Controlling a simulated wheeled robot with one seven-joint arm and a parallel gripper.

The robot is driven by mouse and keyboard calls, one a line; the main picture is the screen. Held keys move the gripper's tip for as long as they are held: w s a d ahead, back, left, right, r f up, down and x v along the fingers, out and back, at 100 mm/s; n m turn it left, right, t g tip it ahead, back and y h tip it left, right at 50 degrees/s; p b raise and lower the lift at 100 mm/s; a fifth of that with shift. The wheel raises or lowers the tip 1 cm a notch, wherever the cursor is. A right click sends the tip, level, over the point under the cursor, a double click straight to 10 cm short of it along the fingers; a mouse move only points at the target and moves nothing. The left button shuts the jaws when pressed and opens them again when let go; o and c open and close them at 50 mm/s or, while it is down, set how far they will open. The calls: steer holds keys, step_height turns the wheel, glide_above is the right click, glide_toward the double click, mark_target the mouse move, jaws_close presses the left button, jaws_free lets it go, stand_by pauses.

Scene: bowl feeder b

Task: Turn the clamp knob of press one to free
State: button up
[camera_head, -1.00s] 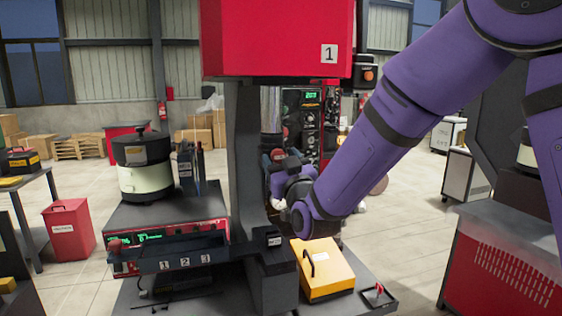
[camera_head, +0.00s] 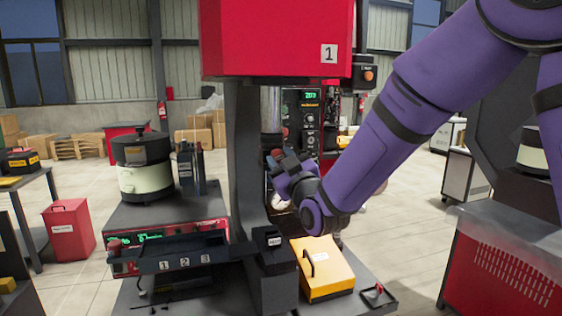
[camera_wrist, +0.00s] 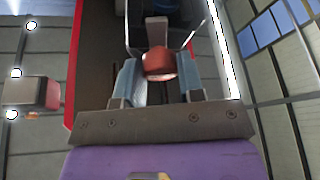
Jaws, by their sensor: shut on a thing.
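Press one (camera_head: 270,38) is the tall machine with a red head, labelled 1, on a dark column in the head view. In the wrist view a red knob (camera_wrist: 159,63) sits between the two pale blue fingers of my gripper (camera_wrist: 159,78). My gripper is shut on this knob. In the head view my gripper (camera_head: 280,165) is at the front of the press, right of the column. There my wrist and fingers largely hide the knob, and I cannot read its turn position.
A yellow box with a handle (camera_head: 322,268) stands on the press base below my arm. A bowl feeder (camera_head: 143,168) stands at left, above a panel marked 1, 2, 3 (camera_head: 185,262). A red cabinet (camera_head: 505,270) is at right. Open floor lies between.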

steer(key=n+g, duration=0.1)
steer(key=n, duration=0.2)
steer(key=n+g+y, duration=0.1)
steer(key=n, duration=0.2)
steer(key=n+g+y, duration=0.1)
steer(key=n, duration=0.2)
steer(key=shift+d+r+g, duration=0.15)
steer(key=shift+r+g, duration=0.05)
steer(key=shift+g, duration=0.1)
steer(key=n+g, duration=0.1)
steer(key=n, duration=0.3)
steer(key=shift+r+n+g+h, duration=0.15)
steer(key=shift+n+g+h, duration=0.15)
steer(key=shift+g, duration=0.1)
steer(key=shift+n+g+h, duration=0.4)
steer(key=shift+n+h, duration=0.1)
steer(key=shift+n, duration=1)
steer(key=o, duration=0.9)
